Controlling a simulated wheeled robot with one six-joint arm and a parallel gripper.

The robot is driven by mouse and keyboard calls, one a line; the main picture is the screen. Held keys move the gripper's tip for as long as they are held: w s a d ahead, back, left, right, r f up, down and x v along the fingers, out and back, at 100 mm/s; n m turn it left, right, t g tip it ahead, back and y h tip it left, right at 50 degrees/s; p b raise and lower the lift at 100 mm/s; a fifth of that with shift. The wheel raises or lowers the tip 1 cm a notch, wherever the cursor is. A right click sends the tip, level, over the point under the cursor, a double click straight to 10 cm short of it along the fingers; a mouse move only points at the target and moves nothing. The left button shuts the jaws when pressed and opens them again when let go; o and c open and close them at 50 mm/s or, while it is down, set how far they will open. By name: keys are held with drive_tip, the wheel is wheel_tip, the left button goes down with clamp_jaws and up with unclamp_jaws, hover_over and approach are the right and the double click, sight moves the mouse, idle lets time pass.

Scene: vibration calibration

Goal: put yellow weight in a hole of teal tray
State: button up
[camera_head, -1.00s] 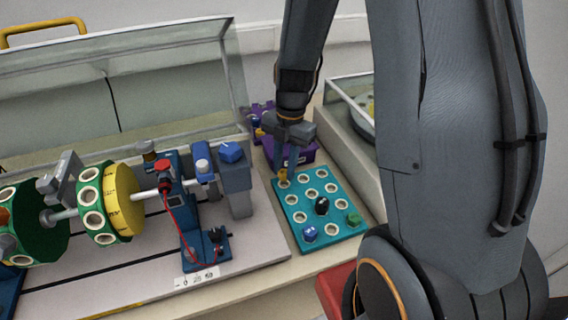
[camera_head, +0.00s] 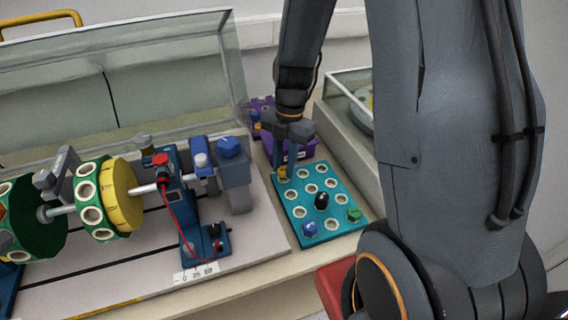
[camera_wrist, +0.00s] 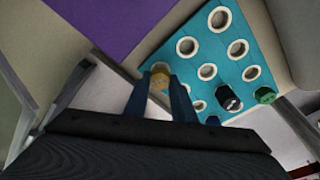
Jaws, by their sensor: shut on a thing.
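The yellow weight (camera_head: 283,173) is at the far-left corner hole of the teal tray (camera_head: 329,225). My gripper (camera_head: 285,168) is shut on it and points down. In the wrist view the yellow weight (camera_wrist: 160,77) shows between the two blue fingertips (camera_wrist: 162,84), over the edge of the teal tray (camera_wrist: 203,47). The fingers hide its lower part, so I cannot tell how deep it sits in the hole. The tray also holds a black weight (camera_head: 321,201), a blue weight (camera_head: 310,229) and a green weight (camera_head: 354,214). Several other holes are empty.
A purple holder (camera_head: 297,147) stands just behind the tray, close to my gripper. The rotor rig with its blue motor parts (camera_head: 229,148) is to the left. A glass-walled box (camera_head: 349,97) stands to the right behind the tray.

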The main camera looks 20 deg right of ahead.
drive_tip(key=shift+f+b, duration=0.65)
drive_tip(key=shift+f, duration=0.3)
idle(0.6)
drive_tip(key=o, duration=1.1)
drive_tip(key=shift+w+d+r+b, duration=0.1)
drive_tip(key=shift+d+r+b, duration=0.1)
drive_tip(key=shift+r, duration=1.1)
drive_tip(key=shift+w+d+r+b, duration=0.15)
drive_tip(key=shift+r+b, duration=0.05)
drive_tip(key=shift+r, duration=1.05)
drive_tip(key=shift+w+d+r+b, duration=0.1)
drive_tip(key=shift+d+r+b, duration=0.1)
drive_tip(key=shift+r, duration=1.1)
